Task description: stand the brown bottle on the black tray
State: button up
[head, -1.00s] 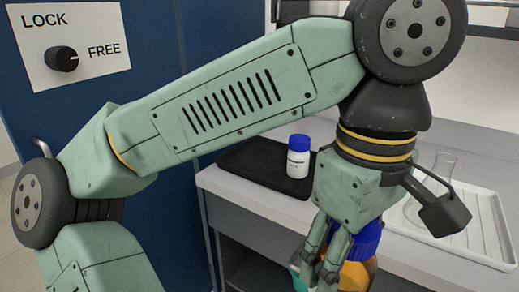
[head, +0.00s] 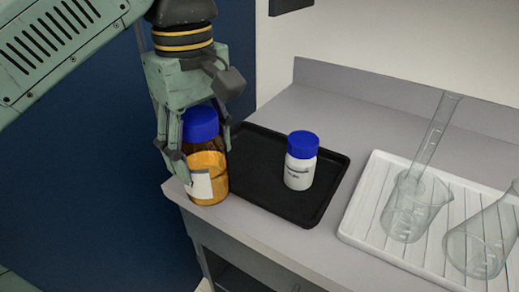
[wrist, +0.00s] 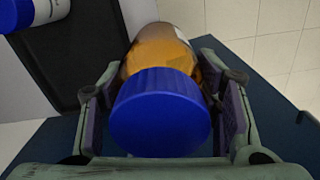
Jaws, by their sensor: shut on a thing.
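The brown bottle (head: 207,172) has a blue cap, amber sides and a pale label. My gripper (head: 195,150) is shut on it, with the fingers on both sides below the cap. In the wrist view the bottle (wrist: 158,50) is between the fingers of my gripper (wrist: 165,105), cap towards the camera. The bottle is upright in the head view, at the left edge of the black tray (head: 255,190) and near the bench corner. I cannot tell whether its base touches anything. The tray lies flat on the grey bench.
A white bottle with a blue cap (head: 300,165) stands on the black tray, right of its middle. A white ribbed rack (head: 365,215) to the right holds glassware, including a beaker (head: 410,215) and a flask (head: 480,245). The tray's left and back parts are bare.

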jog(key=shift+w+d+f+p, duration=0.6)
jog(key=shift+w+d+f, duration=0.3)
jog(key=shift+w, duration=1.4)
jog(key=shift+w+d+f+p, duration=0.7)
jog(key=shift+w+d, duration=0.4)
jog(key=shift+w, duration=1.2)
jog(key=shift+w+d+f+p, duration=0.55)
jog(key=shift+w+d+f, duration=0.4)
jog(key=shift+w, duration=1.35)
jog(key=shift+f, duration=0.1)
jog(key=o, duration=1.7)
notch_tip(320, 180, up, 12)
jog(key=shift+r, duration=0.2)
